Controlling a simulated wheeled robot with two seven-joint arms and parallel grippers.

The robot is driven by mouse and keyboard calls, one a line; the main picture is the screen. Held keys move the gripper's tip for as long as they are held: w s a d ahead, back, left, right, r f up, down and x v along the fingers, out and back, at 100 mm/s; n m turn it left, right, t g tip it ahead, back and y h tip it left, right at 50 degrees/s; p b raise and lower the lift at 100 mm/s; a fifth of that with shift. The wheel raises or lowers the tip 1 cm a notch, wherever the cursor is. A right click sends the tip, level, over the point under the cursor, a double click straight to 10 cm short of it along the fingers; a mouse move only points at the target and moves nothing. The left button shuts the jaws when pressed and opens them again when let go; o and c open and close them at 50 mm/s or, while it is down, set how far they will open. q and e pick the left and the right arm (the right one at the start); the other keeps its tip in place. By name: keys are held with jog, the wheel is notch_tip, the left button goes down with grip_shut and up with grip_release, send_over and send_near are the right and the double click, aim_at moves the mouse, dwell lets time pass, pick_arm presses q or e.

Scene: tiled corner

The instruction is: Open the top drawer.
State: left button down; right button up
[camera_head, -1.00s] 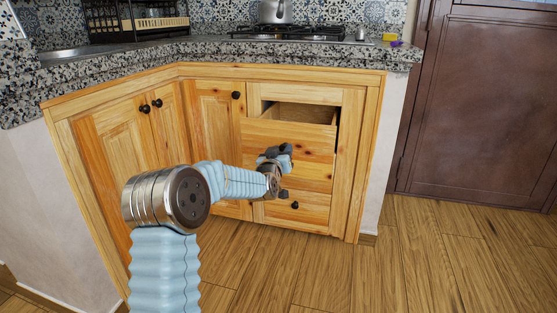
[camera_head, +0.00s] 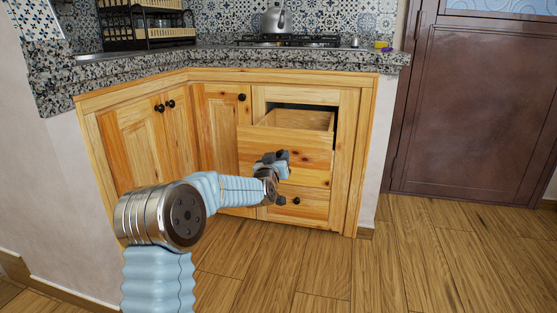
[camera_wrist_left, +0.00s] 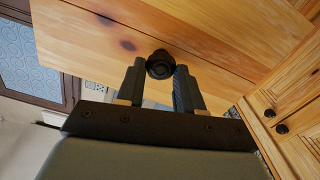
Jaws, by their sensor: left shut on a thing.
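The top drawer (camera_head: 300,143) of the wooden cabinet is pulled partly out, and its empty-looking inside shows above the front panel. My left gripper (camera_head: 278,162) is at the drawer front. In the left wrist view the gripper (camera_wrist_left: 160,78) has its two fingers on either side of the round black knob (camera_wrist_left: 160,63), shut on it. The drawer front (camera_wrist_left: 120,40) fills much of that view. In the head view the gripper hides the knob. My right gripper is in neither view.
A closed lower drawer (camera_head: 315,209) with a black knob is below. Cabinet doors (camera_head: 135,140) stand shut to the left. A granite counter (camera_head: 220,58) with a stove (camera_head: 290,41) and kettle (camera_head: 274,18) runs above. Wood floor (camera_head: 430,240) is clear on the right.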

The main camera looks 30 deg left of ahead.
pick_arm(q)
jog(key=c, duration=0.7)
grip_release()
jog(key=v, duration=1.3)
jog(key=shift+s, duration=0.4)
jog(key=shift+f, duration=0.15)
